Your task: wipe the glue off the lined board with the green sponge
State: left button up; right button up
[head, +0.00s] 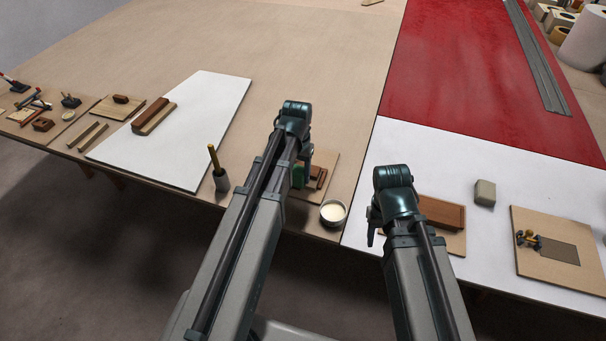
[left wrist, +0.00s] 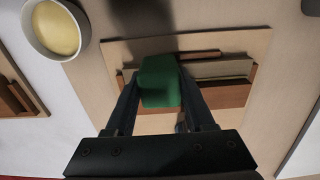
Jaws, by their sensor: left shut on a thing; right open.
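The green sponge (left wrist: 160,82) is held between the two fingers of my left gripper (left wrist: 160,100) in the left wrist view. In the head view the sponge (head: 298,175) shows beside my left gripper (head: 304,165), partly hidden by the arm. It is over a tan board (left wrist: 117,50) that carries several brown wooden pieces; I cannot tell whether it touches them. My right gripper (head: 372,228) is at the edge of the white surface on the right, mostly hidden by its own arm, open. I cannot make out lines or glue on any board, so the lined board is uncertain.
A bowl of cream-coloured stuff (head: 333,213) stands right of the left arm. A dark pot with a brush (head: 220,180) stands to its left. A white panel (head: 205,125) lies further left. At right are a grey-green block (head: 485,193) and a board with a dark patch (head: 535,272).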

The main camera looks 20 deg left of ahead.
pick_arm(q)
jog(key=shift+w+a, duration=0.1)
jog(key=shift+a, duration=1.5)
pick_arm(e)
jog(key=shift+r, duration=0.1)
pick_arm(q)
notch_tip(320, 180, up, 7)
jog(key=p, duration=0.7)
pick_arm(e)
notch_tip(320, 180, up, 7)
pick_arm(q)
jog(key=shift+d, duration=0.1)
pick_arm(e)
jog(key=shift+a, duration=0.15)
